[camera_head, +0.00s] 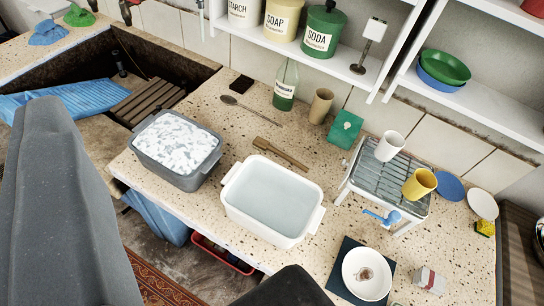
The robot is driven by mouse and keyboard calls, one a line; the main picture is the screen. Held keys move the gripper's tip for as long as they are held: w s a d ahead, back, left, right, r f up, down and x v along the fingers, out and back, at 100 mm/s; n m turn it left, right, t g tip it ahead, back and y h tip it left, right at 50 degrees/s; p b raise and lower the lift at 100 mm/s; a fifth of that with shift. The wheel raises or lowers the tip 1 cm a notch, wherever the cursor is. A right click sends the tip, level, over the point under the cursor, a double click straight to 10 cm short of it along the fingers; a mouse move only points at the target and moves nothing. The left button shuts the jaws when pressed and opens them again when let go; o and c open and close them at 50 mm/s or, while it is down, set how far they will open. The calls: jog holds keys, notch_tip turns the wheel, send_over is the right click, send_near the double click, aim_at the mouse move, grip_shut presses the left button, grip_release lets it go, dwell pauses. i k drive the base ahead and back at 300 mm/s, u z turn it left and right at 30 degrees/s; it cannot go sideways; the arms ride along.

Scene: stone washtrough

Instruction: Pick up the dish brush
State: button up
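The dish brush (382,217) appears to be the small blue tool with a rounded pale-blue head and a short blue handle. It lies on the speckled counter at the front of the wire dish rack, right of the white basin. Its bristles cannot be made out. My gripper (167,184) shows as two dark grey fingers, one large at the left edge and one at the bottom centre. They are wide apart with nothing held between them. The brush is to the right of both fingers, well apart from them.
The dish rack (352,187) holds a white cup (390,146) and a yellow cup (419,184) close behind the brush. A white bowl (367,272) on a dark mat stands in front. The white basin (236,204) and grey suds tub (155,169) stand left. Shelves overhang the back.

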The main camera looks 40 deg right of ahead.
aim_at(262, 145)
jog(key=z, duration=0.1)
jog(key=i, duration=0.95)
jog(key=u, duration=0.1)
